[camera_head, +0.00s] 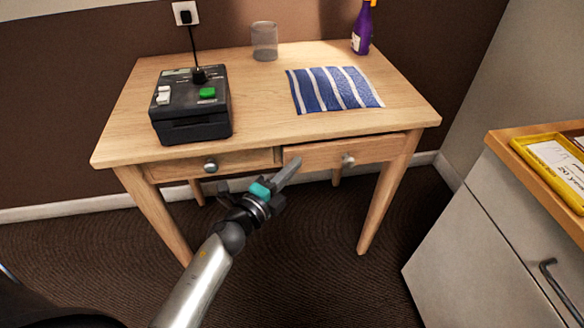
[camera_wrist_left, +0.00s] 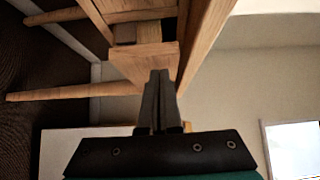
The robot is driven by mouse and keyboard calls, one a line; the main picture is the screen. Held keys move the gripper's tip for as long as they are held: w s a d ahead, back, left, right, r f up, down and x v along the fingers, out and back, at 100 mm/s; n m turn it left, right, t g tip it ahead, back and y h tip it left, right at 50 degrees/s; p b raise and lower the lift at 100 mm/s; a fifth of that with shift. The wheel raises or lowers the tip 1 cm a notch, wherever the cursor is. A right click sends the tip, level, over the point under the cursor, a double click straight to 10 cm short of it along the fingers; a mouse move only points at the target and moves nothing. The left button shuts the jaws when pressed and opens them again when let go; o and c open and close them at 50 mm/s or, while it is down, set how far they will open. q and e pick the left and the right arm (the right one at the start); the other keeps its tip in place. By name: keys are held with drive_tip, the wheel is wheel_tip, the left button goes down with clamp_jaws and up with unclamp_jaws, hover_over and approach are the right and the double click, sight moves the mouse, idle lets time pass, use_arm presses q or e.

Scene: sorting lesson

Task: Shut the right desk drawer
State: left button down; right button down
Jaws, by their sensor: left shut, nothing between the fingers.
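The wooden desk (camera_head: 255,110) has two drawers side by side under its top. The right drawer (camera_head: 318,156), with a round metal knob (camera_head: 348,160), sticks out a little from the desk front. The left drawer (camera_head: 236,163) looks flush. My left gripper (camera_head: 294,163) is shut and empty, its tips at the left part of the right drawer's front. In the left wrist view, the shut fingers (camera_wrist_left: 162,78) point at the drawer front (camera_wrist_left: 142,64); I cannot tell whether they touch it. My right gripper is not in view.
On the desk are a black device (camera_head: 190,125) with a green button, a glass (camera_head: 264,42), a blue striped cloth (camera_head: 334,90) and a purple bottle (camera_head: 362,30). A grey cabinet (camera_head: 480,240) with a yellow tray (camera_head: 530,160) on top stands at the right.

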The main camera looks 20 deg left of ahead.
sight(287, 151)
use_arm(q)
drive_tip(key=w+a, duration=0.1)
drive_tip(key=w, duration=0.1)
drive_tip(key=w+a, duration=0.1)
drive_tip(key=w, duration=0.1)
drive_tip(key=shift+a, duration=0.35)
drive_tip(key=shift+w+a+r, duration=0.1)
drive_tip(key=shift+a+r, duration=0.05)
drive_tip(key=shift+a, duration=0.05)
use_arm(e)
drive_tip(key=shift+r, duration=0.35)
